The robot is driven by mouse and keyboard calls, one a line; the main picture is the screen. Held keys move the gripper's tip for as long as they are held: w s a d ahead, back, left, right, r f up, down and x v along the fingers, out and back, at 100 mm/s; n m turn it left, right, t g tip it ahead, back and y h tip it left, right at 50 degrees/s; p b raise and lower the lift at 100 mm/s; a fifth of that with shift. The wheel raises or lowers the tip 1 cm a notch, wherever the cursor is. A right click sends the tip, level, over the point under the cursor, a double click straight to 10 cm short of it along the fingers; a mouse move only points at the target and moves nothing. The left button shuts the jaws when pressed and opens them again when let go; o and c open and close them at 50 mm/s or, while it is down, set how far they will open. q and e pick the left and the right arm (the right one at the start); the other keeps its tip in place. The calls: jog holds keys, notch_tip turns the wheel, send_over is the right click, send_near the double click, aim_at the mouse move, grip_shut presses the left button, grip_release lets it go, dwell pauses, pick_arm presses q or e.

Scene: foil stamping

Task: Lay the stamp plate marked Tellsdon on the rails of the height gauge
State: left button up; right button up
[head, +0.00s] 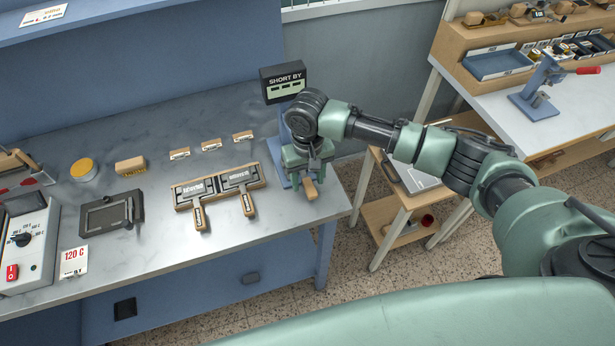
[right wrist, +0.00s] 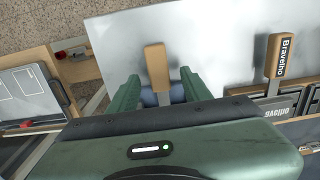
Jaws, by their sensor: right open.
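The height gauge (head: 279,160) is a blue stand near the right end of the bench, with a black display (head: 283,82) reading "SHORT BY" and dashes. My right gripper (head: 309,166) is over its foot, hiding the rails. A wooden handle (head: 311,190) sticks out from under it. In the right wrist view the handle (right wrist: 156,65) lies between the open fingers (right wrist: 157,88), with gaps on both sides. Its plate is hidden and no name shows on it, so I cannot tell whether it is Tellsdon. My left gripper is not in view.
A rack (head: 183,204) left of the gauge holds two plates with wooden handles; one handle (right wrist: 281,56) reads "Bravelho". Small labelled wooden blocks (head: 211,146) stand behind it. A dark frame (head: 110,214) and a "120 C" card (head: 74,262) are further left.

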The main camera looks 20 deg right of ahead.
notch_tip(320, 180, up, 8)
jog(key=shift+f+b, duration=0.1)
jog(key=shift+b, duration=0.75)
